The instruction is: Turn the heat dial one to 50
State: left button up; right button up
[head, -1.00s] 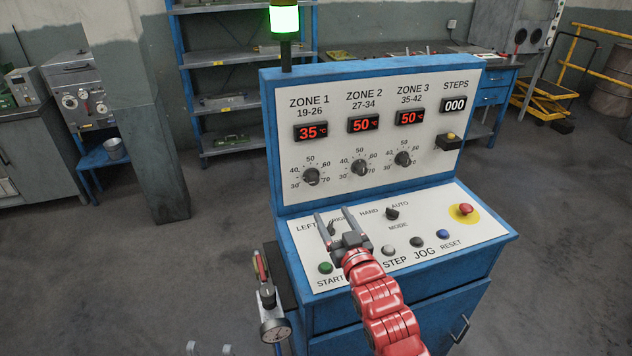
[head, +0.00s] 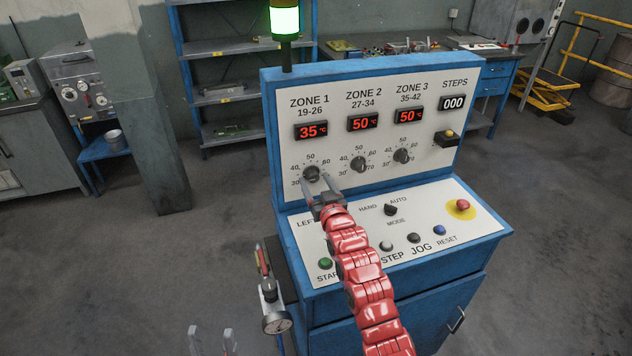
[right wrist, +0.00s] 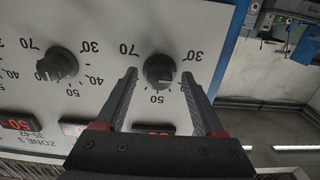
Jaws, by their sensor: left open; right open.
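The zone 1 heat dial (head: 311,172) is a dark round knob on the upright panel, with a printed scale from 30 to 70. Its display (head: 311,130) above reads 35 °C in red. My right gripper (head: 316,180) is open just in front of this dial. In the right wrist view the picture is upside down, and the dial (right wrist: 159,70) shows between the two spread fingers (right wrist: 159,74), with a gap on each side. Its exact pointer direction is hard to tell. My left gripper (head: 212,331) is open and empty at the bottom edge, left of the console.
The zone 2 dial (head: 358,164) and zone 3 dial (head: 401,156) sit to the right, their displays reading 50. The lower panel holds a green start button (head: 325,264), a mode switch (head: 391,209) and a red emergency button (head: 463,204). A gauge (head: 277,324) hangs at the console's left.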

jog(key=shift+f, duration=0.1)
grip_shut()
dwell(0.3)
jog(key=shift+m, duration=0.3)
